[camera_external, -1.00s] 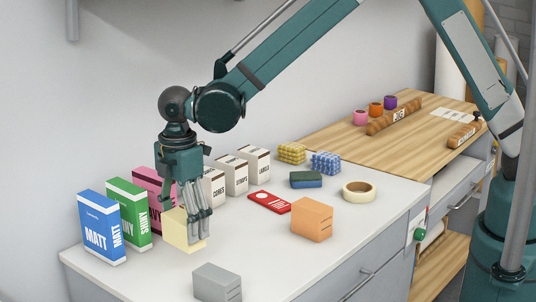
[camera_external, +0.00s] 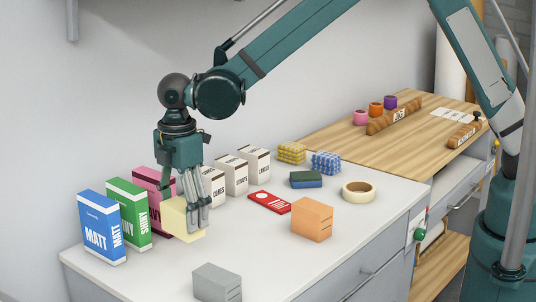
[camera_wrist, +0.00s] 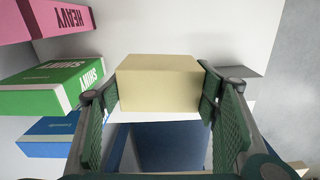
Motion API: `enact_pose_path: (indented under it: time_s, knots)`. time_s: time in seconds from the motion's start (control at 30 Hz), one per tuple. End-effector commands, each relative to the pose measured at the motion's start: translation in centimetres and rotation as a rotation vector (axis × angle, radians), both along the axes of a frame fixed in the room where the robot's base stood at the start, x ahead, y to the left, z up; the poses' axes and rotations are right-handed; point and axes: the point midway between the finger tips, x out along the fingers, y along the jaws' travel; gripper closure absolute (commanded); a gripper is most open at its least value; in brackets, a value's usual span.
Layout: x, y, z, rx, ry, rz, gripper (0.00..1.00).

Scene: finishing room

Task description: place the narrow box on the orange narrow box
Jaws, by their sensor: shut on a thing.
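A pale yellow narrow box (camera_external: 180,217) is held by my gripper (camera_external: 193,205), which points down at the left part of the white worktop. In the wrist view my gripper's pads (camera_wrist: 160,98) press on both sides of the yellow box (camera_wrist: 158,80). It looks level and slightly above the worktop; the fingers hide part of it in the external view. The orange narrow box (camera_external: 312,220) stands upright on the worktop to the right, apart from my gripper, with nothing on top.
Blue (camera_external: 101,230), green (camera_external: 129,213) and pink (camera_external: 155,196) boxes stand close on the left. White labelled boxes (camera_external: 232,176) stand behind. A grey box (camera_external: 217,282) is in front. A red flat packet (camera_external: 269,202) and tape roll (camera_external: 359,191) lie near the orange box.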

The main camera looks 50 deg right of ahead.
Motion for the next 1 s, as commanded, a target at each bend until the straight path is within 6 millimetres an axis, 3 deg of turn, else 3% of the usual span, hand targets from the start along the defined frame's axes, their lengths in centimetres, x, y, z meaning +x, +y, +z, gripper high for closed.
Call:
enact_pose_path:
  time_s: [0.27, 0.47, 0.67, 1.0]
  knots:
    - [0.0, -0.5, 0.2, 0.000, 0.000, 0.000, 0.54]
    - [-0.3, -2.9, 1.1, 0.000, 0.000, 0.004, 0.54]
    - [-1.1, -8.0, 2.6, 0.000, 0.000, 0.011, 0.54]
    - [-4.5, -18.7, 5.6, 0.000, 0.000, 0.034, 0.54]
